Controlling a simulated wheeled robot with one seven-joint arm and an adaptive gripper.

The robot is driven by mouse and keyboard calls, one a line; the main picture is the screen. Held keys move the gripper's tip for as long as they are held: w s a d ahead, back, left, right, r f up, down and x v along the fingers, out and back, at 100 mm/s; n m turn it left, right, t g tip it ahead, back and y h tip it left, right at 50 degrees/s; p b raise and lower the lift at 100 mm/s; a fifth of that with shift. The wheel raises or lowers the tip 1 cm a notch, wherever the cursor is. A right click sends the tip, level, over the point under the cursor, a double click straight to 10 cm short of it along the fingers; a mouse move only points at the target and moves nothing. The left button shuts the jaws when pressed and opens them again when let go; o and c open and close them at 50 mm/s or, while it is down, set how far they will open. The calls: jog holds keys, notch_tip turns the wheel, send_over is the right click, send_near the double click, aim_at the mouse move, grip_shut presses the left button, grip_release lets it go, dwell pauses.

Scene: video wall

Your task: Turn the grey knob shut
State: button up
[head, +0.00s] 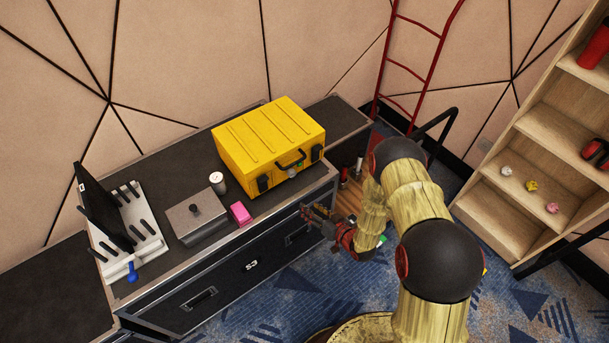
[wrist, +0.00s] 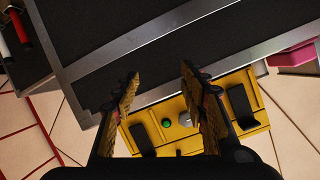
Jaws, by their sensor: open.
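The grey knob (wrist: 184,119) is on the front of the yellow case (wrist: 150,122), beside a green round part (wrist: 167,122). My right finger partly covers the knob in the wrist view. In the head view the yellow case (head: 268,135) stands on the dark cabinet top, its handle and latches facing me; the knob is too small there to make out surely. My gripper (wrist: 159,75) is open and empty, its fingers apart. In the head view my gripper (head: 318,215) is in front of the cabinet, lower than the case and apart from it.
On the cabinet top (head: 150,240) are a pink block (head: 240,213), a grey lidded box (head: 196,218), a white can (head: 217,182) and a white rack (head: 131,240) with a dark panel. A red ladder (head: 411,60) and wooden shelf (head: 548,150) stand to the right.

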aim_at(294, 175)
notch_tip(294, 175, up, 9)
jog(key=w+a+t+y, duration=0.1)
jog(key=w+t+y, duration=0.1)
jog(key=t+y, duration=0.1)
jog(key=x, duration=0.4)
jog(key=b+x, duration=0.1)
jog(key=x, duration=0.3)
jog(key=shift+d+r, duration=0.1)
jog(key=shift+r, duration=0.1)
jog(key=shift+m, duration=0.3)
jog(key=shift+c, duration=0.7)
grip_shut()
